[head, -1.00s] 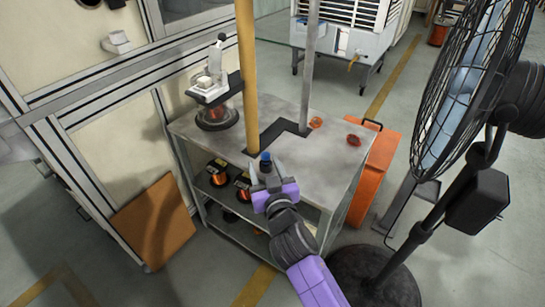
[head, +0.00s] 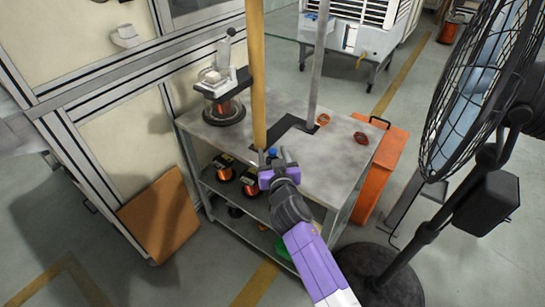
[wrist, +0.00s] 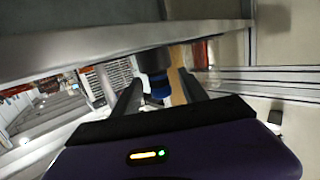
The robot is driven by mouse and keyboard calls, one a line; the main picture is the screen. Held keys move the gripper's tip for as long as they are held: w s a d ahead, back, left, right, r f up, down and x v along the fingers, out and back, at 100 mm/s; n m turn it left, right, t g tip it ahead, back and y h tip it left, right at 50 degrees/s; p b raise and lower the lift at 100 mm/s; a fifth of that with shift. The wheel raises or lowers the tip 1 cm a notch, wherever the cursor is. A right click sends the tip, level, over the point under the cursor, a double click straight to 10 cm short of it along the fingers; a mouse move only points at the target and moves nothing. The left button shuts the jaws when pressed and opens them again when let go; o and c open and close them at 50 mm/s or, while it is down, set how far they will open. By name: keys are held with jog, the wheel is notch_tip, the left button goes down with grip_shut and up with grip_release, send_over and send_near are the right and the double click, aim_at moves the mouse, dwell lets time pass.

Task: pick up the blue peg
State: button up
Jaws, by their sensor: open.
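The blue peg (head: 272,153) shows as a small blue top in the head view, at the front edge of the metal table, just beyond my gripper. In the wrist view the blue peg (wrist: 160,86) has a blue band next to a dark body and appears between my two fingers. My gripper (head: 273,160) is open, with a finger on either side of the peg. I cannot tell whether the fingers touch it. The lower part of the peg is hidden in the head view.
The metal table (head: 335,172) has posts rising from it, one yellow (head: 257,80) close to my gripper's left. A glass-jar device (head: 222,95) stands at the back left. Copper spools (head: 250,184) sit on the shelf below. A fan (head: 470,90) stands at right.

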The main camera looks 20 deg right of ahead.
aim_at(272, 150)
jog(key=shift+w, duration=0.1)
jog(key=shift+c, duration=0.2)
grip_shut()
notch_tip(272, 150, up, 20)
jog(key=p, duration=0.4)
jog(key=c, duration=0.6)
grip_release()
grip_shut()
